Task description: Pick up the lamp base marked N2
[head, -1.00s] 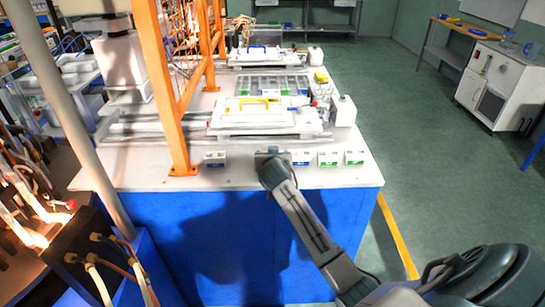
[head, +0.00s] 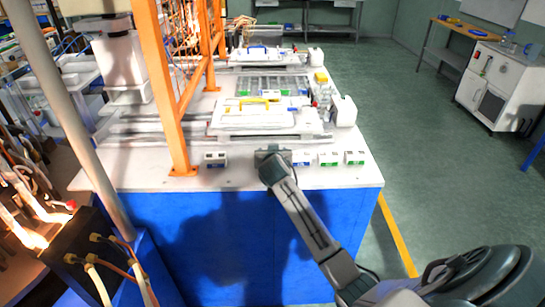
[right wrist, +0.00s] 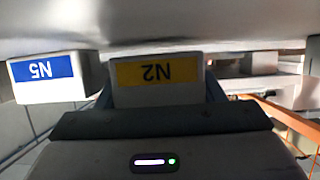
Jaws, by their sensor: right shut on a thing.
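The lamp base marked N2 (right wrist: 158,72) is a pale block with a yellow label, upside down in the right wrist view. My right gripper (right wrist: 158,98) is shut on it, one dark finger on each side. In the head view my right gripper (head: 272,155) is at the front edge of the white table and hides most of the N2 base. In the right wrist view the block lies close against the tabletop; I cannot tell whether there is a gap. My left gripper is not in view.
The N5 base (right wrist: 43,77), with a blue label, is close beside N2; it shows in the head view (head: 301,157) too. Green-labelled bases (head: 328,159) (head: 355,158) stand further right, another base (head: 215,158) to the left. An orange post (head: 172,110) rises on the left.

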